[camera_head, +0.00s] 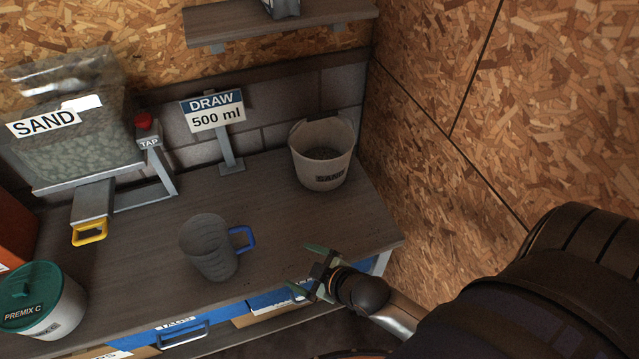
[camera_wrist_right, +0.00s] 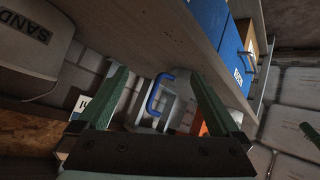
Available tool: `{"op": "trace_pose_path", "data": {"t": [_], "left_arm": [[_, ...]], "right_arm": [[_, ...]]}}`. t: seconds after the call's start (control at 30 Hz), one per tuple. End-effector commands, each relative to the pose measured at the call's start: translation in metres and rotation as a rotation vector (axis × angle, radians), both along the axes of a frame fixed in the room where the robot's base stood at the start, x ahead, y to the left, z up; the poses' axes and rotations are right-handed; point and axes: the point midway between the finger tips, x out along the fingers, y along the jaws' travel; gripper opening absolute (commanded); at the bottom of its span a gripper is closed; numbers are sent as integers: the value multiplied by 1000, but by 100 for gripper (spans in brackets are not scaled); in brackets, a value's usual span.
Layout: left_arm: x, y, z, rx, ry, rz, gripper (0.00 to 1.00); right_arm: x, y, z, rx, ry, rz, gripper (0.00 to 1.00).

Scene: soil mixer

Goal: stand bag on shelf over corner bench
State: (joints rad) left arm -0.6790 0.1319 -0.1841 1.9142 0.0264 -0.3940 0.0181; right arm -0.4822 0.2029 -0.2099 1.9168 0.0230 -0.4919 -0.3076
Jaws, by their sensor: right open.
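The shelf (camera_head: 345,14) is on the back wall over the corner bench (camera_head: 275,225), at the top of the head view. A grey object (camera_head: 284,8) stands on the shelf and is cut off by the frame's top edge. My right gripper (camera_head: 305,267) is open and empty at the bench's front edge, right of the jug. Its green fingers also show in the right wrist view (camera_wrist_right: 158,78).
A clear jug (camera_head: 208,247) with a blue handle stands on the bench. A white sand bucket (camera_head: 322,160) stands at the back right corner. Blue drawers (camera_head: 190,333) are below.

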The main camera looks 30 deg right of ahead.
Motion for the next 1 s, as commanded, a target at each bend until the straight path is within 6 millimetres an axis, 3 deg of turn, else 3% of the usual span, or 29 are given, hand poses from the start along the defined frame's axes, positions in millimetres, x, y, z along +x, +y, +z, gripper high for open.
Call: {"op": "trace_pose_path", "data": {"t": [0.03,0.1,0.27,1.0], "left_arm": [[0,0,0,0,0,0,0],[0,0,0,0,0,0,0],[0,0,0,0,0,0,0],[0,0,0,0,0,0,0]], "right_arm": [[-26,3,-14,93,54,-73,100],[-49,6,-24,192,101,-158,100],[-75,9,-35,306,154,-262,100],[-77,9,-36,316,160,-272,100]]}}
